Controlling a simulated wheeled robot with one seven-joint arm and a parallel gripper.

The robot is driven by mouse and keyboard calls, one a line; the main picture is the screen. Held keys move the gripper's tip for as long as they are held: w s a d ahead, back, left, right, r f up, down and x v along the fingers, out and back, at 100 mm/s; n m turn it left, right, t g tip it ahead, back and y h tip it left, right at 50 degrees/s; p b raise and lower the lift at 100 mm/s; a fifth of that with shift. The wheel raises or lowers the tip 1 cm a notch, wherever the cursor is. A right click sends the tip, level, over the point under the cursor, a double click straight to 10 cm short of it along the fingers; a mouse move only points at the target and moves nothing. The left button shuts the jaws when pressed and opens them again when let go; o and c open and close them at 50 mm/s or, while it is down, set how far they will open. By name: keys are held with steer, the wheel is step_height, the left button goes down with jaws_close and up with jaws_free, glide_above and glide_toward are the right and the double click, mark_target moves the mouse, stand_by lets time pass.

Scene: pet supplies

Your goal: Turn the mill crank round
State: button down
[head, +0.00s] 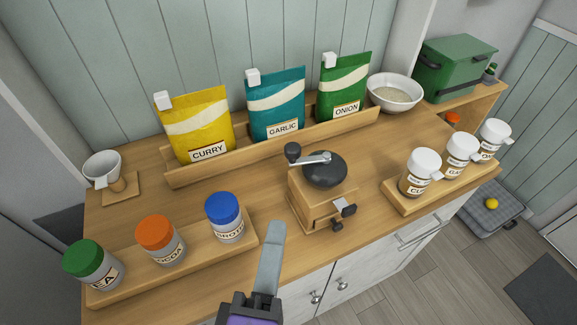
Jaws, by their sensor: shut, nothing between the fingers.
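The mill (323,198) stands on the wooden counter, right of the middle. It has a wooden body, a dark domed top and a small drawer with a dark knob at its front. Its metal crank (313,159) lies across the top, with the dark handle knob (292,149) at the left, rear end. My gripper (271,232) reaches up from the bottom of the head view, left of and nearer than the mill. It is shut and empty, with clear space between it and the crank.
Jars with green, orange and blue lids stand on a tray (186,266) at left front. White-lidded shakers stand on another tray (407,207) at right. Behind are a rack (270,142) of spice bags and a bowl (395,90).

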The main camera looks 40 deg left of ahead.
mark_target(289, 157)
steer(key=p+x, duration=0.2)
steer(key=x, duration=1)
steer(key=shift+a+p, duration=0.1)
steer(key=shift+p, duration=0.25)
steer(key=shift+w+a+f+m+t+h+b, duration=0.15)
steer(key=shift+a+m+t+h+b, duration=0.35)
steer(key=shift+b, duration=0.5)
steer(key=shift+w+a+m+t+h+b, duration=0.4)
steer(key=shift+a+m+h+b, duration=0.4)
steer(key=shift+h, duration=0.55)
steer(key=shift+w+a+m+t+h+b, duration=0.25)
steer(key=shift+w+a+m+h+b, duration=0.3)
steer(key=shift+m+h+b, duration=0.6)
steer(key=shift+w+a+m+t+h+b, duration=0.35)
steer(key=shift+a+m+h+b, duration=0.4)
steer(key=shift+h, duration=0.75)
steer(key=shift+s, duration=0.15)
